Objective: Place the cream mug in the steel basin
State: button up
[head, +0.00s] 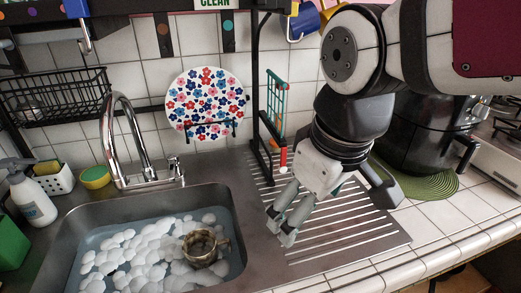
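A mug (200,249) with a brownish-cream, mottled look sits in the steel basin (235,215), among white suds and bluish water. Its open rim faces up and its handle points right. Its lower part is hidden by suds and water. It is the only mug that I see in the basin. My gripper (281,226) points down over the ribbed drainboard, to the right of the basin and apart from the mug. Its two fingers stand apart with nothing visible between them.
A chrome faucet (133,140) rises behind the basin. A black post (257,100) and teal rack (275,105) stand behind my gripper. A blue mug (303,20) hangs above. A spray bottle (30,198) stands left. The front drainboard (350,235) is clear.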

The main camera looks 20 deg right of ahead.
jog(key=s+m, duration=0.1)
jog(key=s+d+m, duration=0.1)
jog(key=s+m, duration=0.1)
jog(key=s+d+m, duration=0.1)
jog(key=s, duration=0.1)
jog(key=shift+s+f+m+t, duration=0.1)
jog(key=shift+s+m+t, duration=0.15)
jog(key=shift+m+t, duration=0.05)
jog(key=shift+t, duration=0.5)
notch_tip(320, 180, up, 5)
jog(key=p, duration=0.3)
jog(key=shift+p, duration=0.4)
